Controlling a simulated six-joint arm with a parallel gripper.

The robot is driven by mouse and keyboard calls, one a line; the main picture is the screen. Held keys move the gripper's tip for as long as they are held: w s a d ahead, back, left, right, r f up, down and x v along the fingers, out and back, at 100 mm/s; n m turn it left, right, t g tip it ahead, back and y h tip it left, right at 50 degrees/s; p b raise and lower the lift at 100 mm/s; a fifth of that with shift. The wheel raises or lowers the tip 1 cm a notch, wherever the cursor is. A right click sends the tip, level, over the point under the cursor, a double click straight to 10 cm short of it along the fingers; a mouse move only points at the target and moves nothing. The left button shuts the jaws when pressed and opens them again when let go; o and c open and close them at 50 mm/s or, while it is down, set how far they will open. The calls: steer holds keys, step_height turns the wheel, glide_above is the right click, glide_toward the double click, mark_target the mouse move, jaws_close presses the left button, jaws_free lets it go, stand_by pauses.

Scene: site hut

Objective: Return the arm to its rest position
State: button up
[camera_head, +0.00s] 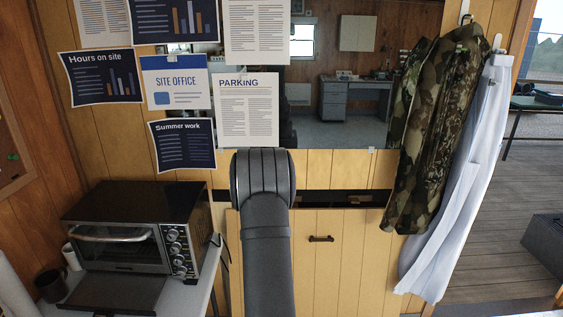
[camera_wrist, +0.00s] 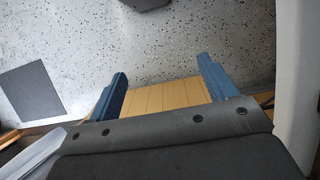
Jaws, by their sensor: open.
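My gripper (camera_wrist: 162,68) shows in the wrist view as two blue fingers, spread wide apart with nothing between them. Beyond and between the fingers lie yellow wooden planks (camera_wrist: 160,96) and a pale speckled surface (camera_wrist: 180,40). In the head view my dark grey arm rises in the middle of the picture, in front of the yellow cabinet (camera_head: 345,270). The gripper itself cannot be seen in the head view.
A toaster oven (camera_head: 130,205) stands at the left beside a dark mug (camera_head: 51,285). A camouflage jacket (camera_head: 425,130) and white garment (camera_head: 460,190) hang at the right. Posters, one reading PARKING (camera_head: 246,115), cover the wall behind my arm. Open floor (camera_head: 480,215) lies far right.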

steer(key=shift+w+d+f+n+h, duration=0.2)
steer(key=shift+d+n, duration=0.25)
steer(key=shift+d, duration=0.3)
steer(key=shift+w+d+f+n+h, duration=0.15)
steer(key=shift+w+d+n, duration=0.1)
steer(key=shift+d+n, duration=0.35)
steer(key=shift+d, duration=0.1)
stand_by(0.6)
